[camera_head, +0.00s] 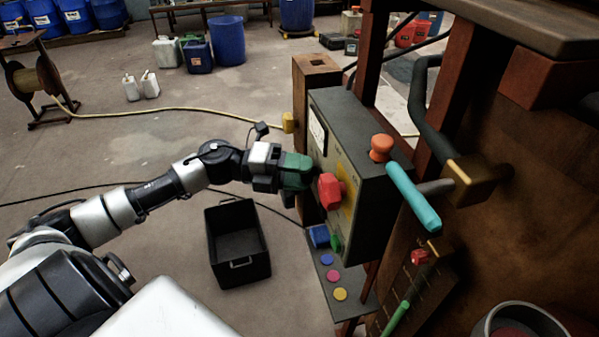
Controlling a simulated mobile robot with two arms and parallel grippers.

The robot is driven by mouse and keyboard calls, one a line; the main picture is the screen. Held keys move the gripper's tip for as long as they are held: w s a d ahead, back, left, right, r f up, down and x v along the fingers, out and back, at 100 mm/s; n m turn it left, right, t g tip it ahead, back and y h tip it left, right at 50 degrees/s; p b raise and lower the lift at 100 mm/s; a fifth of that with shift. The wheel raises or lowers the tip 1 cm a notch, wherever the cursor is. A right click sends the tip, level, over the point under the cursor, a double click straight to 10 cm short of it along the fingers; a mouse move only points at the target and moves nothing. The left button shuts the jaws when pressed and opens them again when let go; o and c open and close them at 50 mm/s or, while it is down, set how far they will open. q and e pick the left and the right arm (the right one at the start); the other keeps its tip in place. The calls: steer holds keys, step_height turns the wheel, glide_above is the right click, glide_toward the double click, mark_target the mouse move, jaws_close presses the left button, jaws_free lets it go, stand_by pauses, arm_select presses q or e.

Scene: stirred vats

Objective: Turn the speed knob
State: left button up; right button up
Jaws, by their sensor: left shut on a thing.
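A dark control box (350,135) stands right of centre, its panel facing left. My left gripper (285,170) reaches it from the left and is shut on a green knob (297,168) at the panel. The fingertips and the knob's base are partly hidden. A red knob (330,190) sticks out of the panel just right of the gripper, in front of a yellow patch. I cannot read which label belongs to which knob. My right gripper is not in view.
An orange knob (382,148) and a turquoise lever (413,197) stand right of the box. Blue (318,236) and green (336,243) pieces sit below it. A black crate (232,273) lies on the floor under my arm. A yellow hose (170,108) crosses the floor behind.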

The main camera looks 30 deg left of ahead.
arm_select(q)
steer(key=o, duration=0.9)
steer(key=shift+o, duration=0.2)
steer(key=b+v, duration=0.2)
steer(key=v, duration=0.8)
steer(key=shift+s+a, duration=0.25)
steer(key=shift+a, duration=0.1)
